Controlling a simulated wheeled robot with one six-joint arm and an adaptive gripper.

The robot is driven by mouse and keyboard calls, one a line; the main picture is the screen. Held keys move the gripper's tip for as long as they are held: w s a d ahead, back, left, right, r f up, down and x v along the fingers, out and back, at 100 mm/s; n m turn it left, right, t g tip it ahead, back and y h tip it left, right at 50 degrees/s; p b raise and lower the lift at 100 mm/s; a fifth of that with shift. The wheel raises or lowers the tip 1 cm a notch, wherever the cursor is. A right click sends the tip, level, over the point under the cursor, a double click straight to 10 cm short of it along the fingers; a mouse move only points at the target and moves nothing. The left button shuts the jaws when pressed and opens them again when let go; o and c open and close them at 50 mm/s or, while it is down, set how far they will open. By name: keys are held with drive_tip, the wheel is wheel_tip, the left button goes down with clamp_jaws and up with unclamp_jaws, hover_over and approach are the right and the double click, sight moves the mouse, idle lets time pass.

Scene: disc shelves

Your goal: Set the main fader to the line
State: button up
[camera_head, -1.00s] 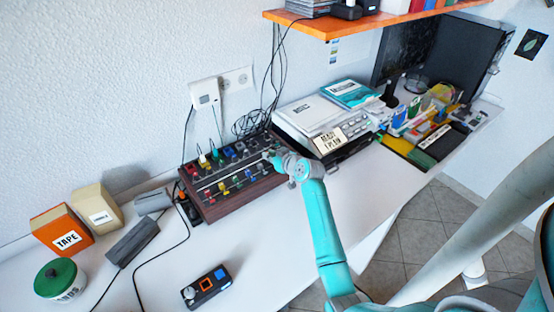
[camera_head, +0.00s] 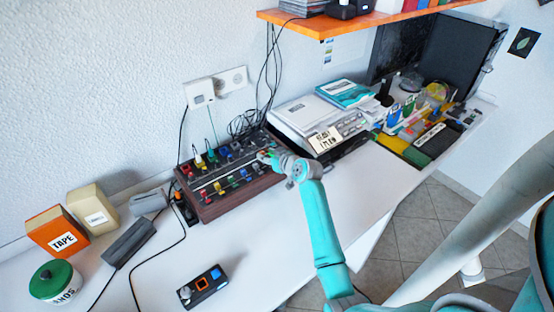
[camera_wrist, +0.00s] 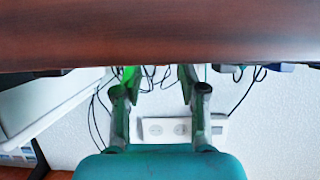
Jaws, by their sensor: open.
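The mixer (camera_head: 243,194) is a dark console with wooden sides on the desk by the wall. Its top carries coloured knobs and caps and a long pale slot. I cannot tell which cap is the main fader, and the line cannot be made out. My gripper (camera_head: 265,155) is at the mixer's right end, by its upper right edge. In the wrist view my gripper (camera_wrist: 157,80) has its two fingers apart with nothing seen between them. A reddish-brown wooden side of the mixer (camera_wrist: 160,35) fills the top of that view and hides the controls.
A grey device with a keypad (camera_head: 305,120) stands right of the mixer. Black cables (camera_head: 250,122) hang behind it from the orange shelf (camera_head: 370,22). A small box with buttons (camera_head: 203,287) lies in front. An orange tape box (camera_head: 55,230) is far left. The front desk is mostly clear.

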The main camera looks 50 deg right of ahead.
drive_tip(key=v, duration=1)
drive_tip(key=shift+s, duration=0.2)
drive_tip(key=shift+a, duration=0.1)
